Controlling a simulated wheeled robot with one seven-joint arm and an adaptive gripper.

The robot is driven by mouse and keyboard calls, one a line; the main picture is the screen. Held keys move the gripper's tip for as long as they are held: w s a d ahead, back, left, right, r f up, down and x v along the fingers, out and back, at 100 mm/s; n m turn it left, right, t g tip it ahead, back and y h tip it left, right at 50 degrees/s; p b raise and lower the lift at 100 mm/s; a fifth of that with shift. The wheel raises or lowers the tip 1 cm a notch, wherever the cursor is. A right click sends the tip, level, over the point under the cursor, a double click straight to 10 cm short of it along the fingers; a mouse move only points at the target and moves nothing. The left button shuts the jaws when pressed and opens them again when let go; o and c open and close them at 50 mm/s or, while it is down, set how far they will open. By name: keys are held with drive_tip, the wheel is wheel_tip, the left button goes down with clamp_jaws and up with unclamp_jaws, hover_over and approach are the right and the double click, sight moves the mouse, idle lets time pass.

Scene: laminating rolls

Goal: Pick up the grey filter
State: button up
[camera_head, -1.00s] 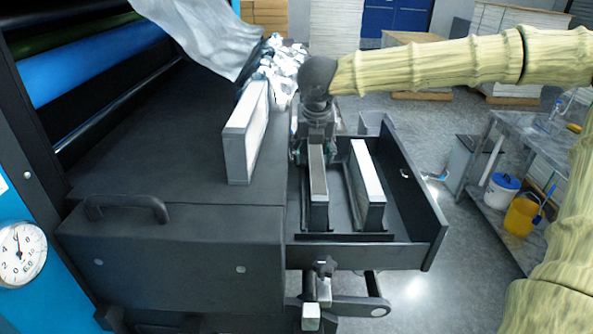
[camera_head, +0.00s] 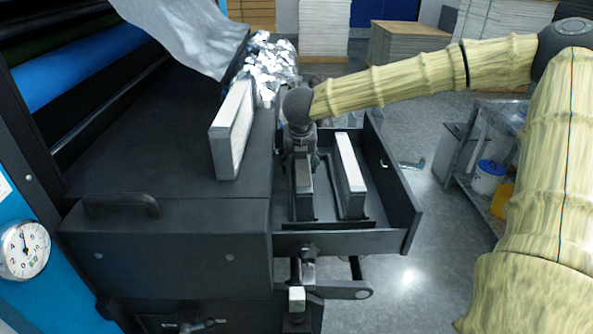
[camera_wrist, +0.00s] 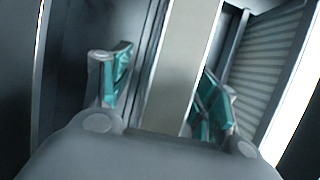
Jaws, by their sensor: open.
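The grey filter (camera_head: 304,186) is a long, narrow block standing on edge in the left part of the open black drawer (camera_head: 402,185). My gripper (camera_head: 300,150) is above its far part, pointing down. In the wrist view my gripper (camera_wrist: 165,76) is open, with one teal-padded finger on each side of the grey filter (camera_wrist: 182,60). A gap shows on the left; whether the right finger touches it I cannot tell. The filter's far end is hidden by my gripper in the head view.
A white-topped filter (camera_head: 350,172) stands in the drawer to the right. Another pale filter (camera_head: 232,130) stands on the black machine top (camera_head: 150,150) to the left. Crumpled silver film (camera_head: 272,62) lies behind. The drawer's walls surround the filters closely.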

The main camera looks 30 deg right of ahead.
drive_tip(key=shift+s+d, duration=0.25)
drive_tip(key=shift+s, duration=0.65)
drive_tip(key=shift+f, duration=0.2)
drive_tip(key=shift+w+f, duration=0.85)
drive_tip(key=shift+w, duration=0.3)
drive_tip(key=shift+s+r, duration=0.1)
drive_tip(key=shift+s, duration=0.1)
drive_tip(key=shift+s+r, duration=0.2)
drive_tip(key=shift+s, duration=0.1)
drive_tip(key=c, duration=0.3)
drive_tip(key=shift+s+r, duration=0.1)
drive_tip(key=shift+s, duration=0.05)
drive_tip(key=c, duration=0.4)
drive_tip(key=shift+w, duration=0.2)
clamp_jaws()
